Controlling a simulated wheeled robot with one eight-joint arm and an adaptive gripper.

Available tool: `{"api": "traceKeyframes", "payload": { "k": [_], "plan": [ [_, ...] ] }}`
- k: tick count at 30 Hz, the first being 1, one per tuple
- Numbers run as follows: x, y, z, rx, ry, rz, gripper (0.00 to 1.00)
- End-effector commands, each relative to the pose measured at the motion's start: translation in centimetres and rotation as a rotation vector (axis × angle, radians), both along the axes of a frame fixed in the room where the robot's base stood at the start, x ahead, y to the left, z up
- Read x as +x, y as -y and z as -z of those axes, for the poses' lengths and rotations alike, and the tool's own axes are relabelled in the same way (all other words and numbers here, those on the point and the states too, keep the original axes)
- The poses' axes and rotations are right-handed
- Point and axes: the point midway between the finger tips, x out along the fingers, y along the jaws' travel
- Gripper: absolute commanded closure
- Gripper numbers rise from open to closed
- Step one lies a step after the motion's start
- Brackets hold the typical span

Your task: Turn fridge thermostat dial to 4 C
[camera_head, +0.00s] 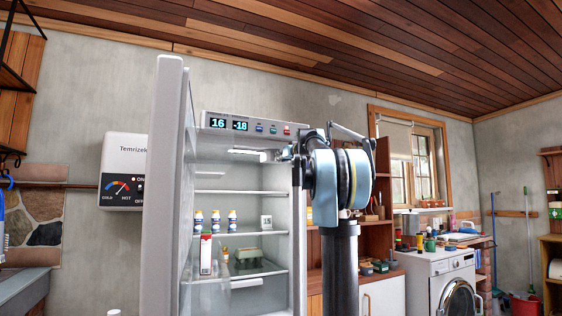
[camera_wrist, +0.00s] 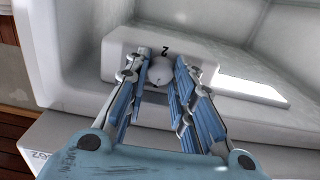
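The fridge thermostat dial (camera_wrist: 161,73) is a small round white knob on a pale housing (camera_wrist: 118,62) inside the fridge, seen in the wrist view. One dark mark, which looks like a 2, shows just above it; other marks are hidden. My gripper (camera_wrist: 161,68) has its blue fingers on either side of the dial, with the dial between the tips. The fingers stand apart, and I cannot tell whether either touches the knob. In the head view my gripper (camera_head: 285,153) reaches into the top of the open fridge (camera_head: 248,132); the dial cannot be made out there.
The fridge door (camera_head: 161,190) stands open at the left. A lit display (camera_head: 228,124) reads 16 and -18. Below are glass shelves with several bottles (camera_head: 215,221), a carton (camera_head: 205,254) and an egg box (camera_head: 248,254). A bright light panel (camera_wrist: 236,85) lies right of the dial.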

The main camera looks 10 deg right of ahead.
Motion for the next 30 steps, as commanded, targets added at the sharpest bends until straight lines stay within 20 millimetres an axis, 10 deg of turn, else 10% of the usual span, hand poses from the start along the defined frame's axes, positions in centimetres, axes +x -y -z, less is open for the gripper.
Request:
{"api": "traceKeyframes", "payload": {
  "k": [23, 24, 25, 30],
  "plan": [
    [0.02, 0.12, -0.02, 0.133, -0.043, 0.002, 1.00],
    [0.02, 0.12, -0.02, 0.133, -0.043, 0.002, 0.68],
    [0.02, 0.12, -0.01, 0.133, -0.043, 0.001, 0.61],
    [0.01, 0.09, -0.01, 0.133, -0.043, 0.001, 0.56]
  ]
}}
